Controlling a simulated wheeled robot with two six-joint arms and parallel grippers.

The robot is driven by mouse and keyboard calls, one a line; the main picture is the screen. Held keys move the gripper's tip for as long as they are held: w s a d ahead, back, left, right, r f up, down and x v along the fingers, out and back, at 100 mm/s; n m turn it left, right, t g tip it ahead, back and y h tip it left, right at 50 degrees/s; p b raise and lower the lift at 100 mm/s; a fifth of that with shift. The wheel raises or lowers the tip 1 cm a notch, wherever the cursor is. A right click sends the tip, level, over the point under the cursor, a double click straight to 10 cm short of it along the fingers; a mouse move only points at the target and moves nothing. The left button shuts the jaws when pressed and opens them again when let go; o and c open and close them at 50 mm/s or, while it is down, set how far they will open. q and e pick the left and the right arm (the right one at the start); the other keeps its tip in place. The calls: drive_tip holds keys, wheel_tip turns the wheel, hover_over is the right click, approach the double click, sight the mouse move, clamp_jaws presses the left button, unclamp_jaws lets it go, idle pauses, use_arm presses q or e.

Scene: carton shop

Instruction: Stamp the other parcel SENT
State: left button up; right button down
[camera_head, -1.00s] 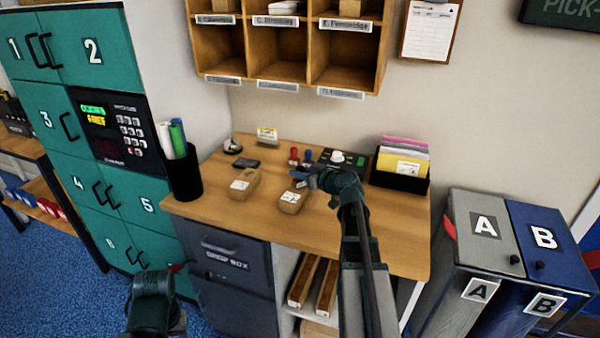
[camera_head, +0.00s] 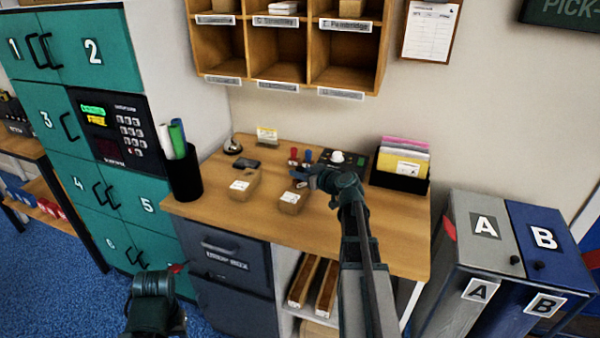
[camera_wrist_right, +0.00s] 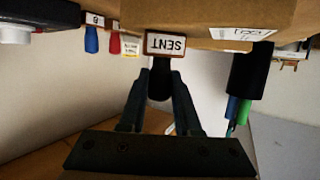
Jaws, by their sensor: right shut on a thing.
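Two brown parcels with white labels lie on the wooden counter: a left one (camera_head: 243,186) and a right one (camera_head: 291,205). My right gripper (camera_head: 304,175) is at the far edge of the right parcel. In the right wrist view my right gripper (camera_wrist_right: 158,98) is shut on the black handle of the SENT stamp (camera_wrist_right: 166,44). The stamp's head is close by a brown parcel (camera_wrist_right: 215,14) with a white label; I cannot tell whether they touch. Any stamp marks are too small to tell. My left gripper (camera_head: 155,290) is low at the front left, its jaws unclear.
A red-handled stamp (camera_head: 294,154) and a blue-handled one (camera_head: 308,156) stand behind the parcels. A black file box (camera_head: 402,182) is at the right, a black pen cup (camera_head: 185,178) at the left. The counter's front (camera_head: 235,215) is clear.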

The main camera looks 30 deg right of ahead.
drive_tip(key=shift+r+p, duration=3.35)
drive_tip(key=shift+r, duration=0.15)
drive_tip(key=shift+d, duration=0.1)
